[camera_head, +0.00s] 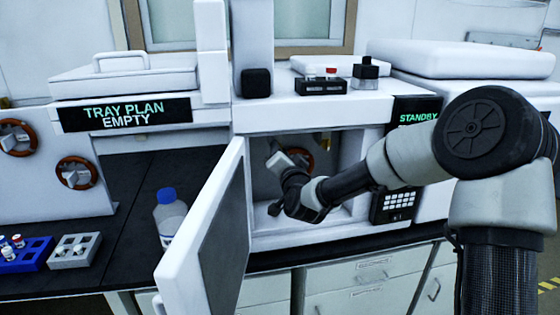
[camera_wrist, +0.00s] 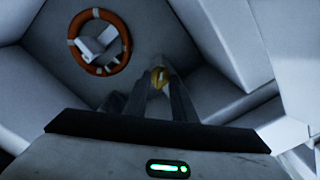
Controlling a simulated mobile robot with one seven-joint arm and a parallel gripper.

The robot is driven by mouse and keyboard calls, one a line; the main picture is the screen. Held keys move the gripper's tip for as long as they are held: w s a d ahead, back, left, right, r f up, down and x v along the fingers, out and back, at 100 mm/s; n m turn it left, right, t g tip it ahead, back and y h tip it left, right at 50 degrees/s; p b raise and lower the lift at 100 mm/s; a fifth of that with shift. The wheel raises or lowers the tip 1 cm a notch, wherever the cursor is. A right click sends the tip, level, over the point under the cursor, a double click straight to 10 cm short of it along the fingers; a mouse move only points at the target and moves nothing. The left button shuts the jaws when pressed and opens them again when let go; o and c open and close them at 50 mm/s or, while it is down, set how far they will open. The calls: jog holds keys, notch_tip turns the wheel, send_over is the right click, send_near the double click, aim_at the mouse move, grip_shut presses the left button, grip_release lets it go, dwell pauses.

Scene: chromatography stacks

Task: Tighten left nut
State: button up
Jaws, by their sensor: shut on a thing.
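My gripper (camera_wrist: 158,82) reaches into the open compartment of the white cabinet (camera_head: 310,118). In the wrist view its two fingers are closed on a small brass-coloured nut (camera_wrist: 160,76) at their tips. The nut is in front of the compartment's pale wall, and the fingers hide most of what is around it. In the head view my gripper (camera_head: 277,158) is small and partly hidden by my wrist, and the nut cannot be made out. I cannot tell how far the nut is threaded on.
An orange ring (camera_wrist: 126,50) with a pale block sits on the compartment wall, left of the fingers. The open door (camera_head: 205,240) stands left of my arm. A blue-capped bottle (camera_head: 170,218), a blue rack (camera_head: 30,258) and a grey rack (camera_head: 75,252) stand on the bench further left.

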jog(key=shift+f+m+b, duration=0.2)
jog(key=shift+m+b, duration=2.4)
jog(key=shift+m, duration=1.7)
jog(key=o, duration=0.7)
jog(key=shift+r, duration=0.1)
jog(key=p+v, duration=0.3)
jog(key=v, duration=1.4)
jog(key=shift+s+d+r, duration=0.1)
jog(key=shift+s, duration=0.15)
